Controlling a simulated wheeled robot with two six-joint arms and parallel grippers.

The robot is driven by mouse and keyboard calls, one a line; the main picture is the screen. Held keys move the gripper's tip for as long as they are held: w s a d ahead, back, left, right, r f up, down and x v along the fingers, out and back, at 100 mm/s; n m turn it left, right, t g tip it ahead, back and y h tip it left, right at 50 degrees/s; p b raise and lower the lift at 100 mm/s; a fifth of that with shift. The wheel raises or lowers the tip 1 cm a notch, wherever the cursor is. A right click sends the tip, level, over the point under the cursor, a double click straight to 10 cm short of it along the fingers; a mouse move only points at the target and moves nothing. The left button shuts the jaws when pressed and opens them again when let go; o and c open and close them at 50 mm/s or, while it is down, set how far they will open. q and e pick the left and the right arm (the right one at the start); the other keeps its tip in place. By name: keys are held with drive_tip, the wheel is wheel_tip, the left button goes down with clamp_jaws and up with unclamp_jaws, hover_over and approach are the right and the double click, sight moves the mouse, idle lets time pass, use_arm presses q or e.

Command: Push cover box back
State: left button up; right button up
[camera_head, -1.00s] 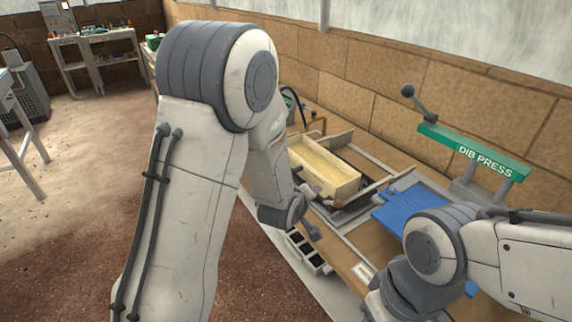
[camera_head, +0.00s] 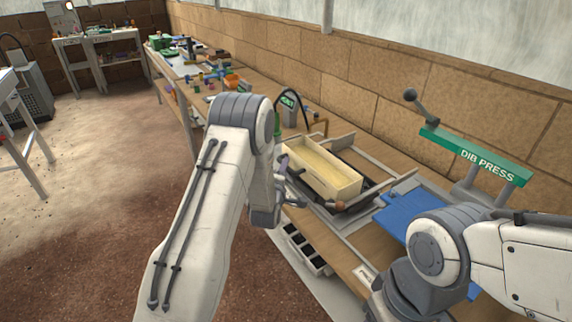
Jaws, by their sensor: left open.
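The cover box is most likely the pale cream open-topped box (camera_head: 322,168), which sits on a dark frame with metal rails on the bench. Its near front end shows a wooden handle bar (camera_head: 340,205) close by. My left gripper (camera_head: 288,188) is at the box's left side, open, with nothing seen between its fingers. My arm partly covers it, and I cannot tell whether it touches the box. My right arm comes in from the right, but its gripper does not show.
A blue ribbed panel (camera_head: 397,212) lies right of the box. Coloured small items crowd the bench's far left end.

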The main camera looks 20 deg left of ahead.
use_arm(q)
drive_tip(key=shift+w+a+f, duration=0.1)
drive_tip(key=shift+w+f, duration=0.1)
drive_tip(key=shift+w, duration=0.9)
clamp_jaws()
idle(0.7)
